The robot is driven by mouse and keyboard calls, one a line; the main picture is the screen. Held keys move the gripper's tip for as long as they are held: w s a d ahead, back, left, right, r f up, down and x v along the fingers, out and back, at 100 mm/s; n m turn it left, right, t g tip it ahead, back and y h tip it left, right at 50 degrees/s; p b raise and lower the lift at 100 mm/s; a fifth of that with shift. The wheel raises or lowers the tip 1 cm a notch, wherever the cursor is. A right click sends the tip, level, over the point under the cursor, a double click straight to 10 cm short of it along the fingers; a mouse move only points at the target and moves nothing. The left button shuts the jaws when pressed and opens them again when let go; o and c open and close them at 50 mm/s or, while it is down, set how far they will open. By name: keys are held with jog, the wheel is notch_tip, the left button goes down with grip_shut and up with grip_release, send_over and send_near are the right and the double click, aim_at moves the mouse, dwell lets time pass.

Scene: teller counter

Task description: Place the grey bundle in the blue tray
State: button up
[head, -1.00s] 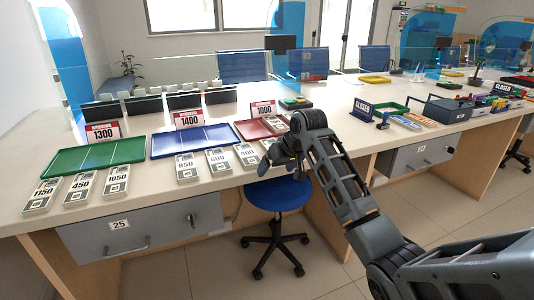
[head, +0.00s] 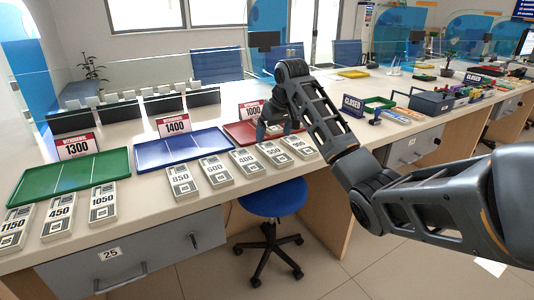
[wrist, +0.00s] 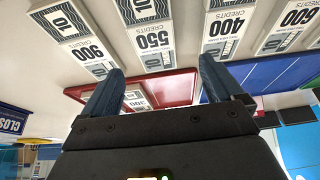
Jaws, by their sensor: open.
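Several grey-white bundles with printed numbers lie along the counter's front edge; I cannot tell which one is the grey bundle. The 850 bundle (head: 182,182), 600 bundle (head: 215,171), 400 bundle (head: 246,162), 550 bundle (head: 273,154) and 900 bundle (head: 300,147) lie in a row. The blue tray (head: 185,148) is empty, behind the 850 and 600 bundles. My gripper (head: 277,128) is open over the red tray (head: 240,134). In the wrist view, its fingers (wrist: 161,68) are apart, and another bundle (wrist: 136,100) shows between them at the red tray.
An empty green tray (head: 75,176) is at the left, with the 1150 (head: 14,228), 450 (head: 58,216) and 1050 (head: 103,202) bundles in front. Upright number signs, such as the 1400 sign (head: 173,124), stand behind the trays. A blue stool (head: 273,198) stands below the counter.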

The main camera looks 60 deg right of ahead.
aim_at(271, 149)
jog(key=x, duration=0.7)
jog(key=shift+s+d+b, duration=0.25)
jog(key=shift+d+b, duration=0.05)
jog(key=shift+b, duration=0.05)
jog(key=c, duration=1.3)
